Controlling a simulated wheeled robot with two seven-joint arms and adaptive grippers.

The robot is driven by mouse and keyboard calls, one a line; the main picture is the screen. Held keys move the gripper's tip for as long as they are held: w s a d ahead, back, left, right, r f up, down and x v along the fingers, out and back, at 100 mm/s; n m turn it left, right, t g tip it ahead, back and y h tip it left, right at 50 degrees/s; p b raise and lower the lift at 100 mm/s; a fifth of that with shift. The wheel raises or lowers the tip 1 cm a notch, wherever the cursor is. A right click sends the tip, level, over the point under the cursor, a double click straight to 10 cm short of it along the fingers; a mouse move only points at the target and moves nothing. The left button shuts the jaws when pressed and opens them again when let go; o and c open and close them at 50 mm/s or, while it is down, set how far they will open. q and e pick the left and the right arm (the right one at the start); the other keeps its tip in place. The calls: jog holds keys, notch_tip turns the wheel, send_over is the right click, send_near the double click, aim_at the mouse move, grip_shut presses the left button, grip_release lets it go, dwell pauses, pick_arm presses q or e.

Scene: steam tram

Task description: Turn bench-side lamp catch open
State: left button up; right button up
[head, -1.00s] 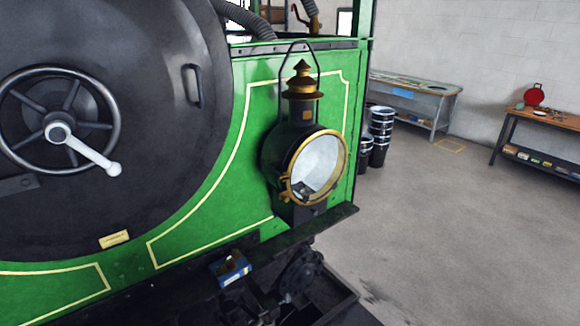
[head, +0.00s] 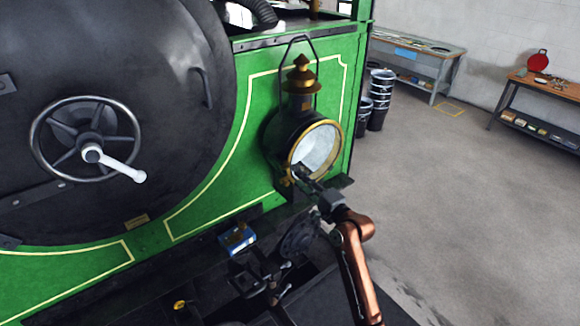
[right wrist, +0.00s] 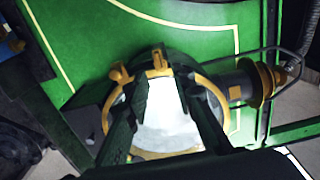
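The bench-side lamp (head: 277,133) is a black lantern with a brass rim, pale round glass and brass-topped chimney, mounted on the green tram front. My right gripper (head: 300,175) reaches up to the lower left of its rim. In the right wrist view, its dark fingers (right wrist: 162,82) are spread in front of the pale glass (right wrist: 165,115). A brass catch-like piece (right wrist: 157,61) lies just beyond the tips, roughly between them; contact is unclear. Another brass fitting (right wrist: 120,74) sits beside it. A dark jointed shape low in the head view may be my left gripper; I cannot be sure.
A handwheel with a white handle (head: 124,170) is on the smokebox door at left. A small blue box (head: 237,238) sits on the ledge below the lamp. Black buckets (head: 379,100) and two benches stand behind; the floor at right is clear.

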aim_at(287, 168)
jog(key=p+x, duration=0.1)
jog(key=x, duration=0.5)
jog(key=shift+a+p, duration=0.1)
jog(key=shift+p, duration=0.25)
pick_arm(q)
jog(key=shift+w+d+r, duration=0.1)
jog(key=shift+w+r, duration=0.2)
jog(key=shift+r, duration=0.25)
jog(key=shift+w+d+r, duration=0.1)
jog(key=shift+w+r, duration=0.15)
jog(key=shift+r, duration=0.25)
pick_arm(e)
jog(key=shift+w+a+f, duration=0.1)
jog(key=shift+w+a, duration=0.15)
jog(key=shift+w, duration=0.25)
pick_arm(q)
jog(key=shift+a, duration=0.1)
pick_arm(e)
jog(key=shift+c, duration=0.4)
pick_arm(q)
jog(key=shift+a, duration=0.1)
pick_arm(e)
grip_shut()
